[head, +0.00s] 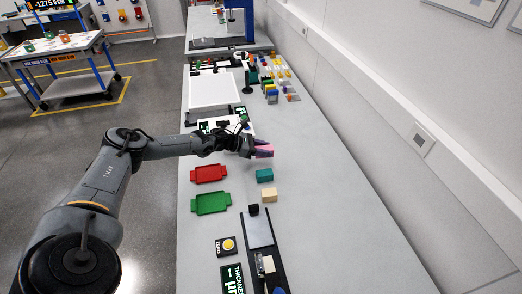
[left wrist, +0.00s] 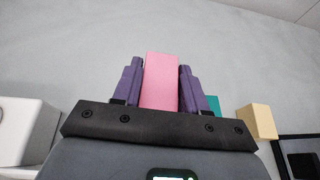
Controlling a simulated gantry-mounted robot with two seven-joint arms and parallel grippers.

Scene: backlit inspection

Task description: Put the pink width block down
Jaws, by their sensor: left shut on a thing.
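The pink width block (head: 264,151) is between the fingers of my left gripper (head: 255,149). In the left wrist view the pink block (left wrist: 161,80) is gripped between two purple fingers, and my left gripper (left wrist: 161,92) is shut on it. In the head view the block is over the grey table, beyond the teal block; I cannot tell whether its underside touches the table. My right gripper is in neither view.
A teal block (head: 265,175) and a beige block (head: 269,195) stand on the table (head: 330,215) nearer me. A red tray (head: 209,173) and a green tray (head: 211,203) lie to the left. The table right of the blocks is clear.

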